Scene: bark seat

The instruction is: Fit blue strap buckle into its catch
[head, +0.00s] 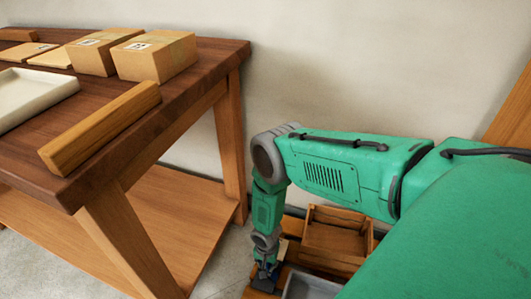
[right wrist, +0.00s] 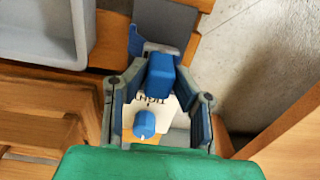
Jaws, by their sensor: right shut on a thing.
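My right gripper (head: 265,276) is low beside the wooden table, at the end of my green arm in the head view. In the right wrist view its fingers (right wrist: 160,82) are shut on a blue block-like piece, which I take to be the blue strap buckle (right wrist: 160,76). A blue strap-like strip (right wrist: 136,42) shows just beyond it, beside a grey-white piece (right wrist: 162,48) that may be the catch. I cannot tell whether buckle and catch touch. A blue round knob (right wrist: 144,123) and a white printed card lie below, between the fingers. My left gripper is not in view.
A dark-topped wooden table (head: 190,97) stands at left with cardboard boxes (head: 154,56), a white tray (head: 30,94) and a wooden bar (head: 100,126). Near the gripper are a wooden crate (head: 337,238) and a grey tray (right wrist: 45,30). A wall stands behind.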

